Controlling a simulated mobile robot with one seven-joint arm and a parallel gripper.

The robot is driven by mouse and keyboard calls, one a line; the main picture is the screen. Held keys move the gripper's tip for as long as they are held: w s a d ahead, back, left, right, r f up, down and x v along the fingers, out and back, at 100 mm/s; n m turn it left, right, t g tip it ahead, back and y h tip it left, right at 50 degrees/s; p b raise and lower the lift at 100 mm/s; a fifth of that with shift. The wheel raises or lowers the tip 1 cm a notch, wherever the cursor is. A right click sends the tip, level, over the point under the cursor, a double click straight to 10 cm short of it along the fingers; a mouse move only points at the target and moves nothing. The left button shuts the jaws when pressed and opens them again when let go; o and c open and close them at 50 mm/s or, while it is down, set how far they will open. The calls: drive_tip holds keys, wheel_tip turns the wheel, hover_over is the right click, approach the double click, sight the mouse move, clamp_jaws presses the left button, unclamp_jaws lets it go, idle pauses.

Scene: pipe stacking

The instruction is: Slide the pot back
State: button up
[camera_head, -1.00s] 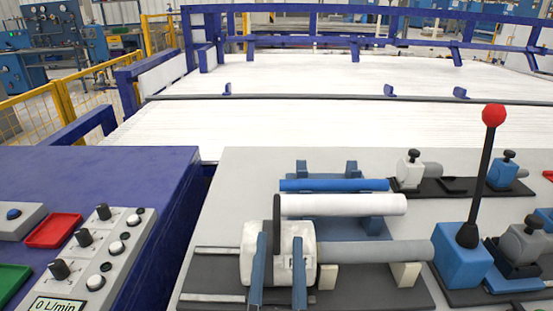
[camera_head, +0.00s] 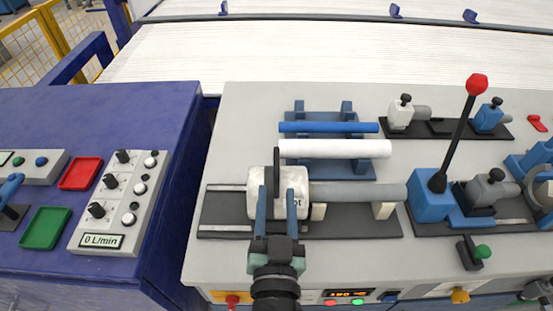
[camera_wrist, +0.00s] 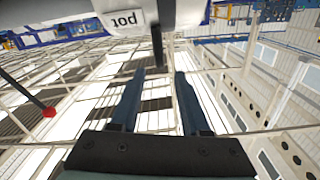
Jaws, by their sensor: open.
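The pot (camera_head: 294,180) is a white block with a black upright handle (camera_head: 276,160), on a dark base with rails (camera_head: 225,218). In the wrist view the pot (camera_wrist: 165,12) is at the top with its label upside down, and its handle (camera_wrist: 157,45) points down between my fingertips. My gripper (camera_head: 276,192) is open, its two blue fingers on either side of the handle's line. In the wrist view my gripper (camera_wrist: 159,73) shows a gap around the handle's tip. A grey pipe (camera_head: 355,193) lies against the pot's right side, on cream supports.
A white pipe (camera_head: 340,149) and a blue pipe (camera_head: 330,127) lie on a blue rack (camera_head: 345,172) behind the base. A lever with a red knob (camera_head: 477,84) stands on the right. A control panel (camera_head: 120,205) is on the left bench.

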sight(276, 177)
drive_tip(key=w+p, duration=0.1)
drive_tip(key=w, duration=0.5)
drive_tip(key=shift+w+r+p, duration=0.15)
drive_tip(key=shift+w+p, duration=0.15)
drive_tip(key=shift+w, duration=0.75)
clamp_jaws()
idle(0.5)
